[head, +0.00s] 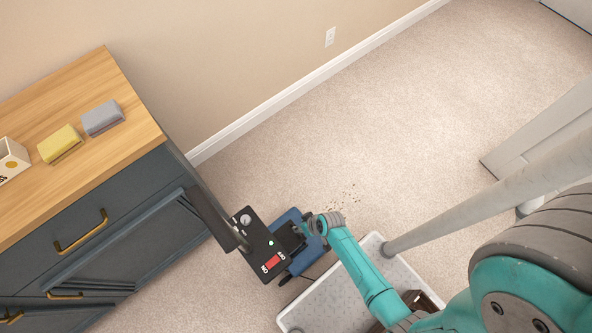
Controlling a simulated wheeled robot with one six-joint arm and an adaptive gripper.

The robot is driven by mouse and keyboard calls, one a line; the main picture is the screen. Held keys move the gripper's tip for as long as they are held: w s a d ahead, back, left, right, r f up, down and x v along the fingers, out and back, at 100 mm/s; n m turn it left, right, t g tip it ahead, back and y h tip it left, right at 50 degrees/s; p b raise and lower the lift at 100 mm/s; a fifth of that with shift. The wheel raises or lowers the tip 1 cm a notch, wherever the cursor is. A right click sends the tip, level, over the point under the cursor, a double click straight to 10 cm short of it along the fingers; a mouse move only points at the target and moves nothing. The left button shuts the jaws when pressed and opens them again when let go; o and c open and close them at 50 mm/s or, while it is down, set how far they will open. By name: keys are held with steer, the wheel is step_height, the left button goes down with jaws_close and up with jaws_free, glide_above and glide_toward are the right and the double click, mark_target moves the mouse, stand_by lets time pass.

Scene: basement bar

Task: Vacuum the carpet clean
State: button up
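The beige carpet (430,110) covers the floor. A patch of small dark specks (345,196) lies on it, just beyond my gripper. A blue boxy body (299,262), probably the vacuum, stands beside the cabinet. Next to it is a black panel (262,247) with a round dial, a small light and a red switch; I cannot tell whether the two are joined. My gripper (291,236) is over the blue body, at the end of my teal arm. Its fingers are dark against dark parts, so I cannot tell whether they are open or touching anything.
A dark blue cabinet (150,235) with a wooden top (95,95) fills the left. A yellow block (60,144), a grey block (102,118) and a white box (10,158) sit on it. The wall (240,60) runs behind. Carpet is clear toward the upper right.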

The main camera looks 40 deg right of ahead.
mark_target(284, 228)
steer(key=shift+x, duration=3.9)
steer(key=shift+c, duration=0.2)
jaws_close()
